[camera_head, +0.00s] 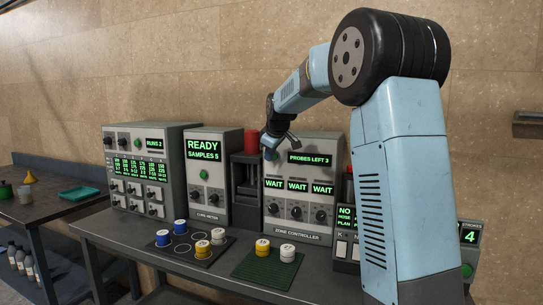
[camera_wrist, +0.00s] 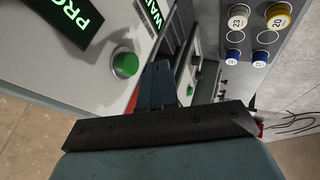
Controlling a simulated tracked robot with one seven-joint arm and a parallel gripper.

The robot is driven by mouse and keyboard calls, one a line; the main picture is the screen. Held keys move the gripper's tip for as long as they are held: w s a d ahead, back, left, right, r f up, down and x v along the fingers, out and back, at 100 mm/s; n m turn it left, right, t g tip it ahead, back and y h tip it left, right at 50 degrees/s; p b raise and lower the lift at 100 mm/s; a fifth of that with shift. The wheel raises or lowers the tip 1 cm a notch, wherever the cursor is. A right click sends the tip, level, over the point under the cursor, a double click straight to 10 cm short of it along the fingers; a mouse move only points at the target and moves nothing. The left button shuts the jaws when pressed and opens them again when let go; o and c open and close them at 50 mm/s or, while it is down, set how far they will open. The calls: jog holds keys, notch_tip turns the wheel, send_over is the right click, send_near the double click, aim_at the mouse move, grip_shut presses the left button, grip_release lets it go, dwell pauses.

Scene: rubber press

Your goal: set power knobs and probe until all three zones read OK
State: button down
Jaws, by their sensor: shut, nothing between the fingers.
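The zone controller (camera_head: 305,228) stands at the back of the bench. Its top display (camera_head: 309,158) reads PROBES LEFT 3. Its three zone displays (camera_head: 297,186) each read WAIT. Three dark power knobs (camera_head: 296,213) sit in a row below them. My gripper (camera_head: 275,148) is shut and empty in front of the controller's upper left, apart from the knobs. It partly covers that corner. In the wrist view a green button (camera_wrist: 125,62) sits beside the PROBES display (camera_wrist: 72,14), close to my gripper (camera_wrist: 160,72). Whether they touch cannot be told.
A cure meter (camera_head: 207,180) reads READY, SAMPLES 5. A press with a red top (camera_head: 251,141) stands between it and the controller. A left panel (camera_head: 143,175) reads RUNS 2.

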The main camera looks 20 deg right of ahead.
jog(key=v, duration=0.9)
jog(key=shift+d, duration=0.2)
jog(key=shift+r, duration=0.1)
jog(key=s+a+f+m+g, duration=0.1)
jog(key=s+f+m, duration=0.15)
jog(key=s, duration=0.95)
jog(key=s+f+m, duration=0.1)
jog(key=s+m, duration=0.2)
jog(key=s, duration=0.9)
jog(key=s+f+m, duration=0.2)
jog(key=s+f, duration=0.3)
jog(key=s, duration=0.4)
jog(key=s+f+m, duration=0.2)
jog(key=s+f, duration=0.4)
jog(key=s, duration=0.2)
jog(key=shift+s+g, duration=0.4)
jog(key=shift+d+f, duration=0.1)
jog(key=shift+f, duration=0.05)
jog(key=shift+d, duration=0.15)
